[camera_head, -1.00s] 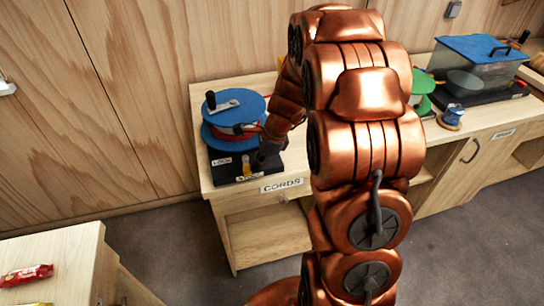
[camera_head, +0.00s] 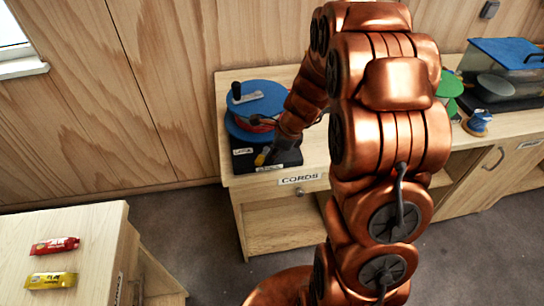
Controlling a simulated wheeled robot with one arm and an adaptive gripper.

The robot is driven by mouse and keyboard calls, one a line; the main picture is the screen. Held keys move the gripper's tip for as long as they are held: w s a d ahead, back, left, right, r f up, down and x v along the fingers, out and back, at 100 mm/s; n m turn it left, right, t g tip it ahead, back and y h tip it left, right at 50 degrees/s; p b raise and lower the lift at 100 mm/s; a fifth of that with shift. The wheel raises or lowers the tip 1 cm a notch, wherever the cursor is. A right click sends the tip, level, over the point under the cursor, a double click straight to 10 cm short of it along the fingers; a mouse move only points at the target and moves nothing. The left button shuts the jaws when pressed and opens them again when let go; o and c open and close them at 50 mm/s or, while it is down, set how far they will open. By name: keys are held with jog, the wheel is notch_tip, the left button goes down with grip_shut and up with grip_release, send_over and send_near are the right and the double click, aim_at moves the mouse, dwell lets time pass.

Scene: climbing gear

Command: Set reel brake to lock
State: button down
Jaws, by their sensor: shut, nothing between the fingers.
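The cord reel (camera_head: 240,125) has blue flanges, reddish cord and a black crank on top. It stands on a black base (camera_head: 290,158) on the wooden bench at the centre. A small yellow brake lever (camera_head: 262,156) shows at the front of the base, slanted, between a white label at left (camera_head: 243,151) and a front label (camera_head: 269,168). The left label seems to read LOCK; the front one is too small to read. My gripper (camera_head: 272,154) is shut and empty, low over the base beside the lever. Its fingertips are dark and small, so I cannot tell whether they touch the lever.
The bench front (camera_head: 300,180) is labelled CORDS. A green reel (camera_head: 449,86), a blue spool (camera_head: 478,122) and a blue-lidded clear bin (camera_head: 505,65) stand at right. Red (camera_head: 54,246) and yellow (camera_head: 50,281) packets lie on the near-left table. Grey floor lies between.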

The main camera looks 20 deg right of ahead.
jog(key=shift+w+d, duration=0.1)
jog(key=shift+w, duration=0.2)
jog(key=shift+s, duration=0.1)
jog(key=shift+s+d, duration=0.15)
jog(key=shift+d, duration=0.1)
jog(key=s+d, duration=0.2)
jog(key=s, duration=0.1)
jog(key=shift+d+r, duration=0.15)
jog(key=shift+d, duration=0.05)
jog(key=a+b+v, duration=0.1)
jog(key=b+v, duration=0.1)
jog(key=v, duration=0.7)
jog(key=shift+s+r, duration=0.4)
jog(key=shift+s, duration=0.05)
